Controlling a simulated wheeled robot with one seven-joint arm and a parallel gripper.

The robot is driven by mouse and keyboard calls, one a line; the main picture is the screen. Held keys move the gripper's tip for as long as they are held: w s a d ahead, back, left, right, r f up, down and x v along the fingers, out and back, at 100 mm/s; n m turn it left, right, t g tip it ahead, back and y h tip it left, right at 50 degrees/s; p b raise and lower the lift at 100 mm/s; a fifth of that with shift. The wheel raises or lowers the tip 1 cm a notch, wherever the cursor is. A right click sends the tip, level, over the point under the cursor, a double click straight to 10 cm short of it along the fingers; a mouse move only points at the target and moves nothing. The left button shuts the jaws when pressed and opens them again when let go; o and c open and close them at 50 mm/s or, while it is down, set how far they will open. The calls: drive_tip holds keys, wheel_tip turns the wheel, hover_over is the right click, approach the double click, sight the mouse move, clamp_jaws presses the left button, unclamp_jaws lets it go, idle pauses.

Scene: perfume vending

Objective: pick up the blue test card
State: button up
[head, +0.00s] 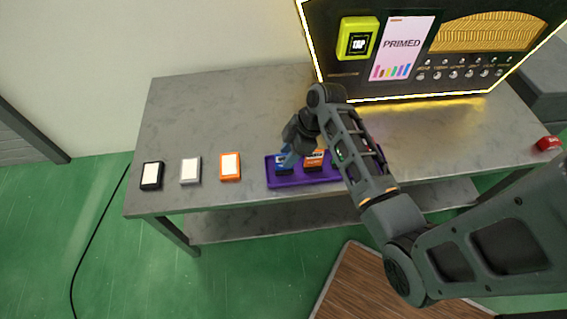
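The blue test card (284,158) stands in the left part of a purple tray (290,184) near the front edge of the grey table. My gripper (288,150) is right at the blue card, coming from above and behind it. The gripper and my arm partly cover the card, and the fingers are too small and dark to tell whether they are open or closed on it. An orange card (314,160) stands beside it in the tray, just to the right. The right part of the tray is mostly hidden behind my arm.
Black (152,175), grey (190,170) and orange (230,166) framed white pads lie left of the tray. A lit machine (440,60) with a yellow TAP reader (357,38) stands behind. A red button (548,143) is at far right. The table's left rear is clear.

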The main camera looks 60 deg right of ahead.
sight(277, 170)
drive_tip(key=x, duration=0.3)
drive_tip(key=shift+f, duration=0.15)
clamp_jaws()
idle(0.3)
